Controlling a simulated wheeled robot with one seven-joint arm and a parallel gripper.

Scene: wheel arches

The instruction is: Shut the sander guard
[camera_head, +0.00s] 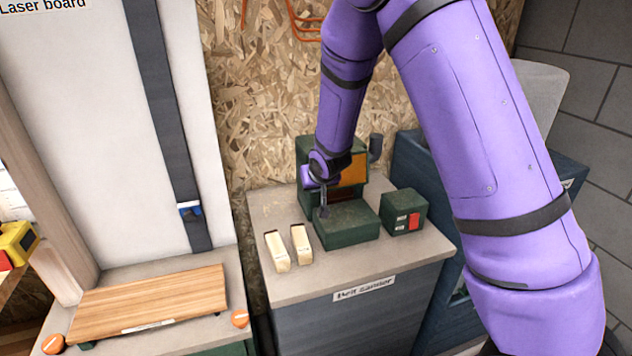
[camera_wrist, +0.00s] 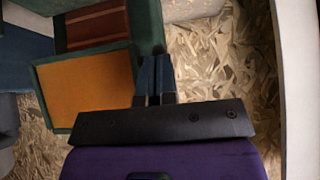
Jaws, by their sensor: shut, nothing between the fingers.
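The belt sander is a dark green machine (camera_head: 350,224) on a grey bench top. Its guard looks like an orange panel (camera_head: 355,169) in a green frame, and it also shows in the wrist view (camera_wrist: 85,90). A reddish-brown striped surface, likely the belt (camera_wrist: 97,25), is uncovered next to the panel. My gripper (camera_head: 324,211) points down at the left front of the sander. In the wrist view its fingers (camera_wrist: 155,78) are shut and empty, beside the green frame's edge. I cannot tell whether they touch it. My wrist hides part of the guard in the head view.
Two pale blocks (camera_head: 289,248) lie on the bench left of the sander. A green switch box (camera_head: 404,212) with a red button stands at right. A chipboard wall (camera_head: 262,90) is close behind. A wooden board (camera_head: 150,302) lies on the left bench.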

